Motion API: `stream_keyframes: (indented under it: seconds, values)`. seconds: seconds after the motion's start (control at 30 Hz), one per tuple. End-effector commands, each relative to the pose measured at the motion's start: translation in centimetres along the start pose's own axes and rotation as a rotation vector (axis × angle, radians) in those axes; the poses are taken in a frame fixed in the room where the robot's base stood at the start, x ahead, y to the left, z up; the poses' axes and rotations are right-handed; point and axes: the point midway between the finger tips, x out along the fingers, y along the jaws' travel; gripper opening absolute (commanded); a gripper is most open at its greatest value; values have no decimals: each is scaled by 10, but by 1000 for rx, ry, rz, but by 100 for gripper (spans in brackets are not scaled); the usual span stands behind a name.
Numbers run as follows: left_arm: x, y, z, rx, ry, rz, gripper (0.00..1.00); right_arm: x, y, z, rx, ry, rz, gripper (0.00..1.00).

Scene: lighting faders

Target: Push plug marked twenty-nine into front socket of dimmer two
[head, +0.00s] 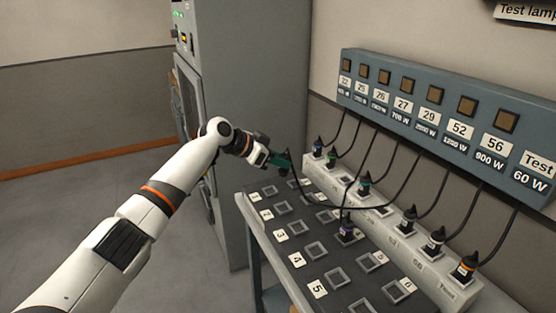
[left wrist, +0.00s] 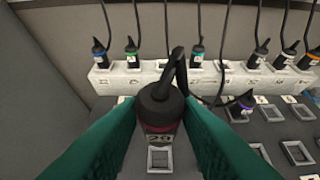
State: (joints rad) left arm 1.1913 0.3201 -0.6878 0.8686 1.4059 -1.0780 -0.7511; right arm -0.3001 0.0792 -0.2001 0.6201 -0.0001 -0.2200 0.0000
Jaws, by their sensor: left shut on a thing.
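My left gripper (head: 281,160) is shut on a black plug (left wrist: 160,105), its green fingers on either side. The plug has a dark red band and a white tag that seems to read 29; its cable bends up from its top. In the left wrist view a square grey socket (left wrist: 160,158) shows just below the plug, with the plug apart from it. In the head view the dimmer board (head: 262,240) has numbered rows of sockets; dimmer two's label (head: 267,214) sits beside an empty socket (head: 282,207). My right gripper is not in view.
A white strip (head: 400,262) behind the board holds several banded plugs. A purple-banded plug (head: 346,232) stands in the board. Cables hang from the blue-grey wall box (head: 440,110) and cross above the board. A grey cabinet (head: 250,100) stands behind my arm.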

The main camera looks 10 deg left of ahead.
Motion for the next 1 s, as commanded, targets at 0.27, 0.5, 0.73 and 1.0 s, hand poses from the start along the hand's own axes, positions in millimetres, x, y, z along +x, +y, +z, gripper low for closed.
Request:
stream_keyframes:
  seconds: [0.27, 0.5, 0.73, 1.0]
  values:
    - [9, 0, -13, 0, 0, 0, 5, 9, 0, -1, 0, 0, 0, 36]
    - [17, 0, -25, -1, -1, 0, 5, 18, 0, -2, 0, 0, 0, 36]
    - [25, 0, -36, -1, 0, -1, 5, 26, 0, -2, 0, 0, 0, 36]
    - [34, 0, -50, 0, -1, 0, 5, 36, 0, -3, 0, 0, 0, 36]
